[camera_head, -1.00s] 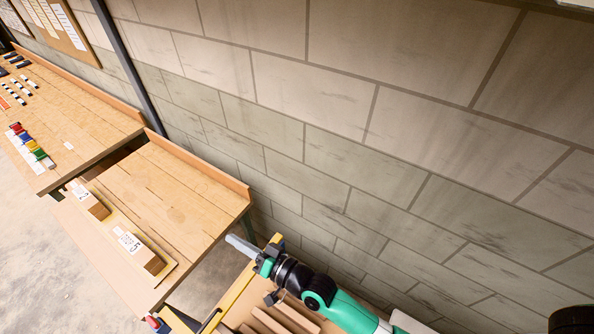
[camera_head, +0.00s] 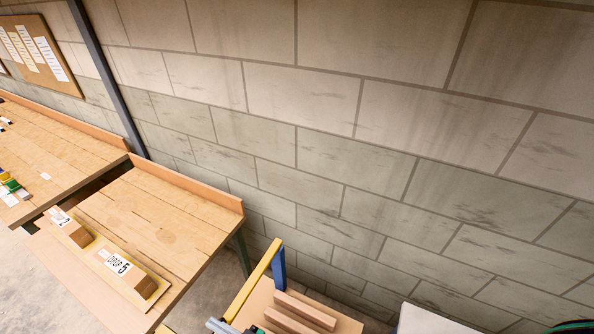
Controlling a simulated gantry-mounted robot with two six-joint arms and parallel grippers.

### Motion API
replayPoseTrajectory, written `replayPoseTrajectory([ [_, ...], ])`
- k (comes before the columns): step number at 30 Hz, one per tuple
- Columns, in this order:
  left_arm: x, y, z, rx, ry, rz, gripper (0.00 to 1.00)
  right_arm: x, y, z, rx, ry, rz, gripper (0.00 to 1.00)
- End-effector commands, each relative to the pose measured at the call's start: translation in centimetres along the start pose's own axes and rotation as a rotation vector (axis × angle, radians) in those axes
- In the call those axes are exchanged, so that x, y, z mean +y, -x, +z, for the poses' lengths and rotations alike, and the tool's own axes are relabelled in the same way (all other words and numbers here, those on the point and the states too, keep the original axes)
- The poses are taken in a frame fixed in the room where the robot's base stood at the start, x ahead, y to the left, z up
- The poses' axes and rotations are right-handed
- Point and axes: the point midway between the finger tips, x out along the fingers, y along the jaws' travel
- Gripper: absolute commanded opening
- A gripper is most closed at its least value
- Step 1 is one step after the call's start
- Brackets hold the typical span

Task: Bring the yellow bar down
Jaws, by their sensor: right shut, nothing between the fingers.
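The yellow bar (camera_head: 254,283) runs slantwise from the blue post (camera_head: 278,268) down toward the bottom edge, at the left side of a wooden surface. Its lower end is cut off or covered near the bottom edge. My right gripper (camera_head: 219,325) shows only as pale grey-blue fingers at the bottom edge, near the lower end of the bar. It is shut and empty; I cannot tell if it touches the bar. My left gripper is out of view.
Wooden strips (camera_head: 304,311) lie on the surface right of the bar. A block wall (camera_head: 330,120) closes off the back. A gap separates bench and bar.

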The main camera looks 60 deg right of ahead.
Motion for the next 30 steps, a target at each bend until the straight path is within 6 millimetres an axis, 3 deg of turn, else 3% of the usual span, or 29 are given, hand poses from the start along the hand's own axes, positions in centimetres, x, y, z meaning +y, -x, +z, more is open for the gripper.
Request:
replayPoseTrajectory([
  [4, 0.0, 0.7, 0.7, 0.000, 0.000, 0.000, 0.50, 0.2, 0.0, 0.9, 0.000, -0.001, 0.000, 0.00],
  [24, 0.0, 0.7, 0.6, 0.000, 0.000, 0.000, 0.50, 0.2, 0.0, 0.9, 0.000, -0.003, 0.000, 0.00],
  [30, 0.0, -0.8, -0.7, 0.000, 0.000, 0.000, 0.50, -0.3, 0.1, -1.2, 0.000, -0.002, 0.000, 0.00],
])
